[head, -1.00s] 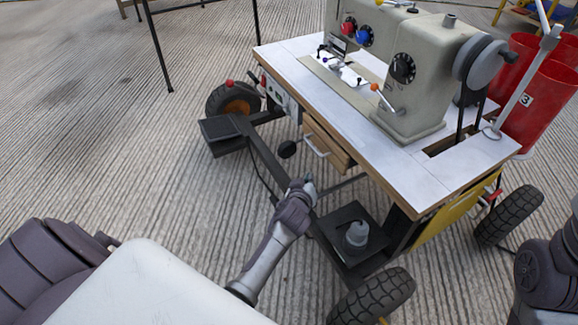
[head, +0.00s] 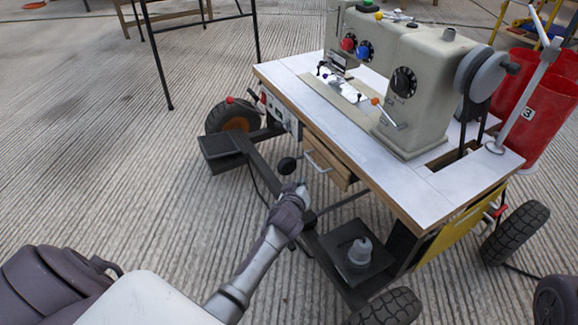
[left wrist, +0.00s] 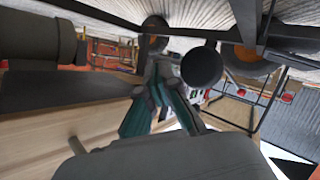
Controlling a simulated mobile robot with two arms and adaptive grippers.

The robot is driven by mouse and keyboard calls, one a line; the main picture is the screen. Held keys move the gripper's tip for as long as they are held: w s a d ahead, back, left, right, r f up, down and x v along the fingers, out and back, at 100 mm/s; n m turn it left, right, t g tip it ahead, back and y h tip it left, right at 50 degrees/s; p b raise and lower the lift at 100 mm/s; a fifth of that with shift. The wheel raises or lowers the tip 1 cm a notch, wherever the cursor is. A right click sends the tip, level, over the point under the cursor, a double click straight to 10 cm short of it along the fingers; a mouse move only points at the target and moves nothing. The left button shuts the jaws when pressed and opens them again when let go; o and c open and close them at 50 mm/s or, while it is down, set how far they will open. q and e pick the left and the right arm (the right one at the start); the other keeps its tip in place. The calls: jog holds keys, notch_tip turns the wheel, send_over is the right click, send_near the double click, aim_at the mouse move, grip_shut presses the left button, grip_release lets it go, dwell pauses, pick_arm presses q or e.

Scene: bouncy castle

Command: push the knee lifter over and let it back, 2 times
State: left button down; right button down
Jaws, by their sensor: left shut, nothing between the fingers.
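The knee lifter is a round black pad (head: 287,166) on a thin rod under the left edge of the sewing table (head: 437,202), beside the drawer. My left gripper (head: 301,186) is shut and empty, just below and to the right of the pad in the head view, with a small gap in that picture. In the left wrist view the pad (left wrist: 201,66) is large and close, right of the shut fingertips (left wrist: 160,62). I cannot tell if they touch. The pad's rod is mostly hidden. My right gripper is out of view.
A drawer with a pale handle (head: 317,161) is close to my left gripper. The cart's dark frame with a pedal plate (head: 222,152) and a bottle (head: 360,251) on a black plate lies below. Wheels (head: 386,307) stand at the corners.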

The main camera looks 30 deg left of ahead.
aim_at(283, 165)
pick_arm(q)
jog(key=shift+w+a+f, duration=0.1)
jog(key=shift+w+a, duration=0.35)
jog(key=shift+a, duration=0.25)
jog(key=shift+w+a, duration=0.4)
jog(key=shift+a, duration=0.35)
jog(key=shift+w+a+f, duration=0.1)
jog(key=shift+w+a, duration=0.35)
jog(key=shift+a, duration=0.25)
jog(key=shift+a+r, duration=0.1)
jog(key=shift+w+a, duration=0.2)
jog(key=shift+a, duration=0.05)
